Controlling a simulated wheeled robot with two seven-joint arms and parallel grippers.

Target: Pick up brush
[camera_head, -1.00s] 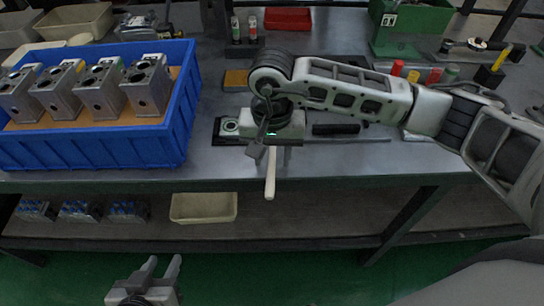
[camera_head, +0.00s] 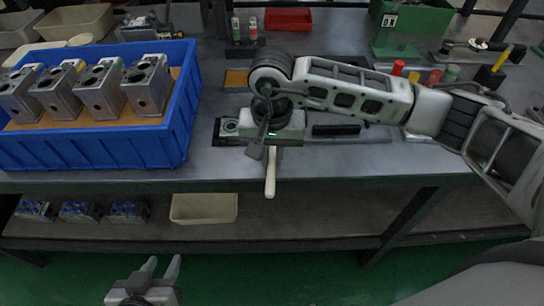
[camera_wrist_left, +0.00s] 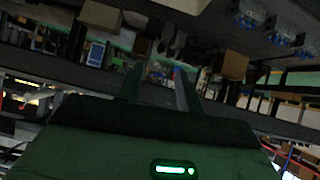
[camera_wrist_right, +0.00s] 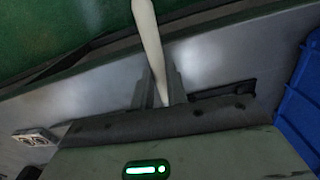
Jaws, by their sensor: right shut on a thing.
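The brush shows as a pale cream handle (camera_head: 270,178) that sticks out toward me past the table's front edge. My right gripper (camera_head: 266,150) is shut on it over the front of the table. In the right wrist view the pale handle (camera_wrist_right: 149,38) runs between the two fingers of my right gripper (camera_wrist_right: 162,88). The brush's bristle end is hidden, and I cannot tell whether it is clear of the table. My left gripper (camera_head: 164,264) is low in front of the table, open and empty; it also shows in the left wrist view (camera_wrist_left: 158,82).
A blue crate (camera_head: 100,150) with several grey valve blocks (camera_head: 98,88) stands at the left. A dark bar (camera_head: 336,130) lies right of my right gripper. A cream bin (camera_head: 204,208) sits on the lower shelf. Red, yellow and green items stand at the back right.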

